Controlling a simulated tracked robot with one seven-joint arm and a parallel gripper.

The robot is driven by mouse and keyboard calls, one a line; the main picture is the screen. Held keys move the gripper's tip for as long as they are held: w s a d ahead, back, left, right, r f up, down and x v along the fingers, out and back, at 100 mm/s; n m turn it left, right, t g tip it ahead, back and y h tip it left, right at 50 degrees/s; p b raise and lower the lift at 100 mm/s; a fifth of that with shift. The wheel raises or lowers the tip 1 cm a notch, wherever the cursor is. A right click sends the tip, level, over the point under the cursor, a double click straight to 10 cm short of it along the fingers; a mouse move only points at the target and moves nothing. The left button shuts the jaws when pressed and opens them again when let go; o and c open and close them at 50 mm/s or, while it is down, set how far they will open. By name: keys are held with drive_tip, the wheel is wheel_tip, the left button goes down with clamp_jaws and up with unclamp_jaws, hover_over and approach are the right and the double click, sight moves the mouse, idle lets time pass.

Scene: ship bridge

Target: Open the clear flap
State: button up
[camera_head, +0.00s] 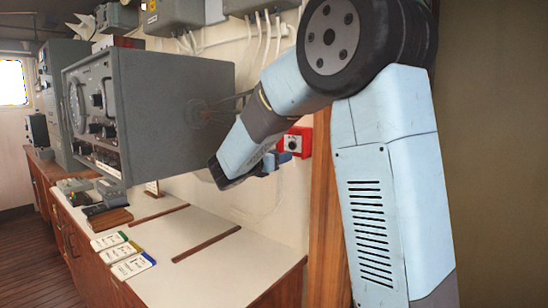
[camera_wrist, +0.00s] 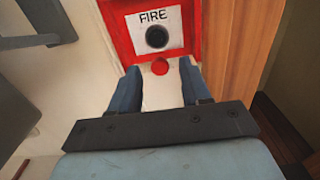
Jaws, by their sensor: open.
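A red fire box (camera_head: 306,135) is fixed on the wall by a wooden post. In the wrist view the red box (camera_wrist: 118,35) has a white plate (camera_wrist: 174,22) marked FIRE with a round black part (camera_wrist: 156,37). A small red disc (camera_wrist: 160,67) shows below the plate. I cannot make out the clear flap's outline in either view. My gripper (camera_wrist: 160,72) is open, its two blue fingers on either side of the red disc, at the box's lower edge. In the head view my gripper (camera_head: 277,160) is beside the box; contact cannot be told.
A large grey instrument cabinet (camera_head: 175,110) is left of my arm. Below is a white-topped counter (camera_head: 185,250) with wooden strips, several cards (camera_head: 120,252) and small devices. A wooden post (camera_head: 326,220) stands right of the box, also in the wrist view (camera_wrist: 232,50).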

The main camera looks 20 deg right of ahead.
drive_tip(key=shift+w+d, duration=0.25)
drive_tip(key=shift+d, duration=0.1)
clamp_jaws()
idle(0.3)
